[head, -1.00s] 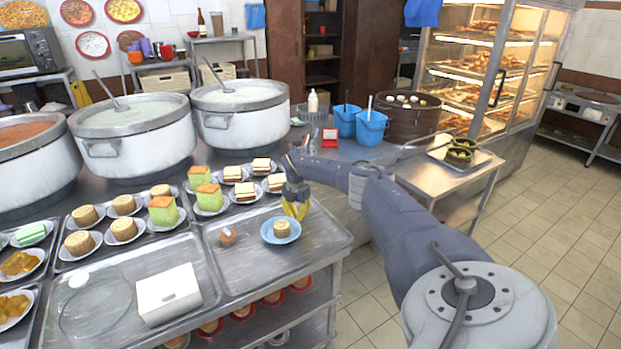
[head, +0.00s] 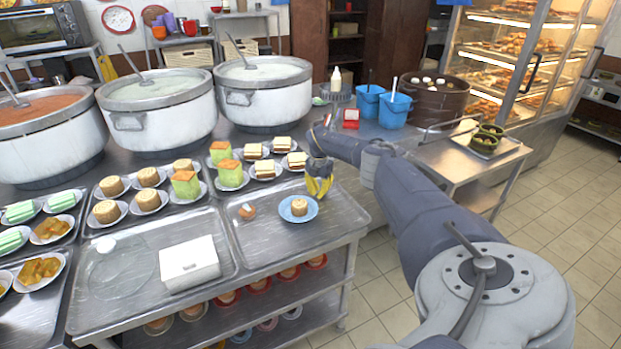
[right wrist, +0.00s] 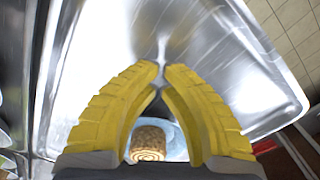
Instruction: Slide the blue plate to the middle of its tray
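The blue plate (head: 287,215) holds a round pale-brown cake (head: 299,207) and sits on the metal tray (head: 275,243), right of the tray's middle. My right gripper (head: 319,194) has yellow fingers and is just behind and right of the plate, near its rim; I cannot tell if it touches. In the right wrist view the fingertips (right wrist: 161,68) almost meet with nothing between them. The cake (right wrist: 148,143) and part of the blue plate (right wrist: 175,142) show between the lower fingers. My left gripper is not in view.
A small brown, white-topped item (head: 247,211) lies on the same tray, left of the plate. A white box (head: 189,262) stands on the neighbouring tray. Plated sandwiches (head: 265,169) and green cakes (head: 186,185) stand behind. The tray's front part is bare.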

